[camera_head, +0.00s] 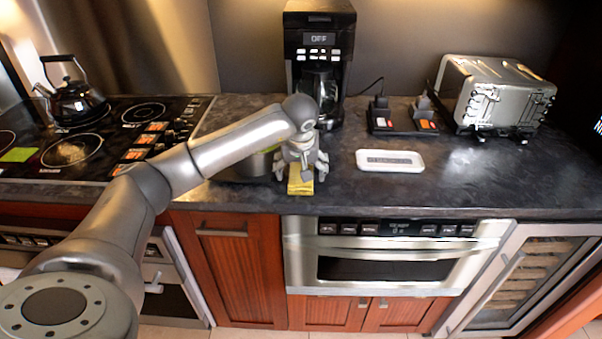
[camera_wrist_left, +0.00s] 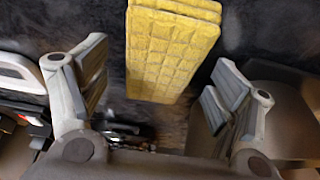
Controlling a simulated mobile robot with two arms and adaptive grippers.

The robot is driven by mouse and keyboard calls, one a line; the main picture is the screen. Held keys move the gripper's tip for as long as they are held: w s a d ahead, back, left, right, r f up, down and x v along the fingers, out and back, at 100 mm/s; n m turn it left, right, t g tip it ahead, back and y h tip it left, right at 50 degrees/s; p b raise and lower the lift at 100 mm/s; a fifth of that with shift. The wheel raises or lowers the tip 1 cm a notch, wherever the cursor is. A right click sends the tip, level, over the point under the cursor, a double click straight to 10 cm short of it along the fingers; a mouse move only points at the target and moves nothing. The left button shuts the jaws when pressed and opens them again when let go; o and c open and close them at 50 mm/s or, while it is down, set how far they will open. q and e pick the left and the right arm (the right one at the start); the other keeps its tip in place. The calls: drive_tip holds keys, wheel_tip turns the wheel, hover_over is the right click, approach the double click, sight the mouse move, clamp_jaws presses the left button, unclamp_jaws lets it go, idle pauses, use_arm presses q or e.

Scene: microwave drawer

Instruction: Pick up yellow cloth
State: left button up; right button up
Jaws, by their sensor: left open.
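The yellow cloth (camera_head: 300,184) lies on the dark countertop near its front edge, below my left gripper (camera_head: 301,172). In the left wrist view the cloth (camera_wrist_left: 168,50) looks folded, with a quilted square pattern, and sits at the upper middle. My left gripper (camera_wrist_left: 158,95) is open, its fingers apart on either side of the cloth's line and not closed on it. In the head view the gripper points down and hides part of the cloth. Whether the fingers touch the cloth cannot be told. My right gripper is not in view.
A metal pot or bowl (camera_head: 247,167) stands just left of the gripper. A coffee maker (camera_head: 318,60) stands behind it. A white tray (camera_head: 390,160) lies to the right, with a toaster (camera_head: 495,95) further right. The stove (camera_head: 90,140) with a kettle (camera_head: 72,103) is at left.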

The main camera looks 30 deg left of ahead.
use_arm(q)
drive_tip(key=shift+f, duration=0.15)
drive_tip(key=c, duration=1)
drive_tip(key=shift+c, duration=0.2)
drive_tip(key=shift+r+b, duration=0.4)
drive_tip(key=shift+r, duration=0.4)
drive_tip(key=s+d+r+b, duration=0.3)
drive_tip(key=s+d+r, duration=0.1)
drive_tip(key=s+r, duration=0.7)
drive_tip(key=shift+s+r, duration=0.25)
drive_tip(key=shift+s, duration=0.95)
